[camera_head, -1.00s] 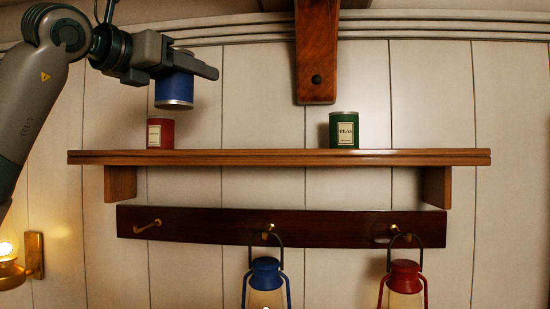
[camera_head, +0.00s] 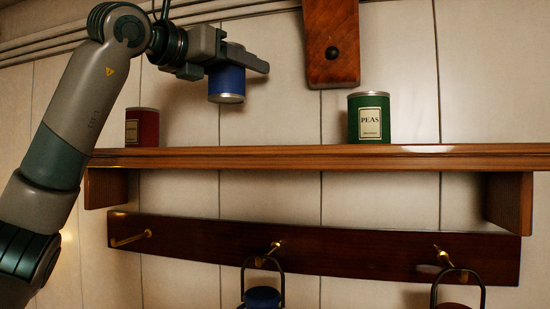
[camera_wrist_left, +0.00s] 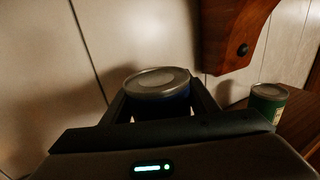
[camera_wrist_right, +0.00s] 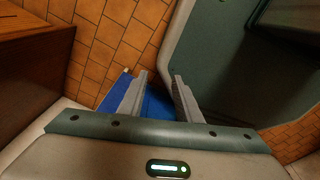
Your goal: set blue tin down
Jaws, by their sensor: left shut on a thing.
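The blue tin (camera_head: 226,84) is upright in my left gripper (camera_head: 238,62), which is shut on it. In the head view it hangs above the wooden shelf (camera_head: 300,160), between the red tin (camera_head: 142,127) and the green peas tin (camera_head: 369,118), with clear space beneath it. In the left wrist view the blue tin's silver lid (camera_wrist_left: 157,81) shows between the fingers. My right gripper (camera_wrist_right: 160,80) shows only in the right wrist view; its fingers are apart, with something blue behind them.
A wooden beam (camera_head: 331,40) comes down the wall above the shelf, right of the blue tin. A dark peg rail (camera_head: 330,247) with brass hooks runs below the shelf; a blue lantern (camera_head: 262,298) hangs from it. The shelf between the red and green tins is bare.

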